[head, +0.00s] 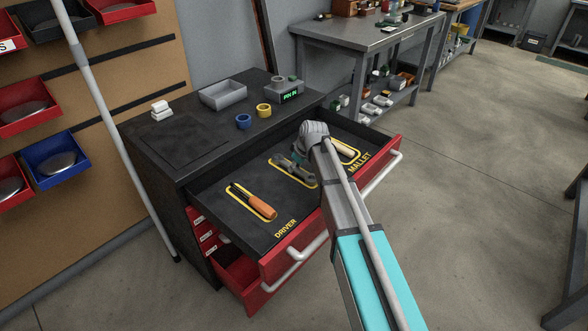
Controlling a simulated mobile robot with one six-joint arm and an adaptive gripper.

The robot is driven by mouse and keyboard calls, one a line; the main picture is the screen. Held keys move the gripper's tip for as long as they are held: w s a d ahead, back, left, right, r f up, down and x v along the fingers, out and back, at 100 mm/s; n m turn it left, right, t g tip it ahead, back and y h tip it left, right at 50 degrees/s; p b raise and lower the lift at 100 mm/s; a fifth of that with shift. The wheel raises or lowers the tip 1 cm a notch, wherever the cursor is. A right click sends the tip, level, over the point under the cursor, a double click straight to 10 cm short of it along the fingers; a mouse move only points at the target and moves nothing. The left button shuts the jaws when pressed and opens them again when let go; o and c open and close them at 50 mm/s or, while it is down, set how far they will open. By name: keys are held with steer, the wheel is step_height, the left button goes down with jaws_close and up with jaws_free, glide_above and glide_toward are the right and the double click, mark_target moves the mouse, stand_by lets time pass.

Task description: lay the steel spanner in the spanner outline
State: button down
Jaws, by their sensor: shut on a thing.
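My gripper (299,168) is over the middle of the open top drawer, seen from behind my arm. It is shut on a grey thing that looks like the steel spanner (263,187), mostly hidden by the gripper. The yellow spanner outline (308,184) lies on the dark drawer liner below and around the gripper, partly covered. The spanner appears low over this outline; I cannot tell whether it touches the liner or lies within the line.
An orange-handled screwdriver (256,203) lies in the DRIVER outline to the left. A mallet (344,148) lies in the MALLET outline to the right, partly behind my arm.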

steer(key=shift+f, duration=0.15)
steer(key=shift+c, duration=2)
jaws_free()
steer(key=p+v, duration=1.1)
steer(key=v, duration=0.1)
steer(key=s+d+f+m+g+h, duration=0.1)
steer(key=s+d+m+g+h, duration=0.1)
steer(key=s+d+m, duration=0.8)
steer(key=s+d+h, duration=0.1)
steer(key=s+d, duration=0.8)
steer(key=s, duration=0.4)
steer(key=shift+g, duration=0.4)
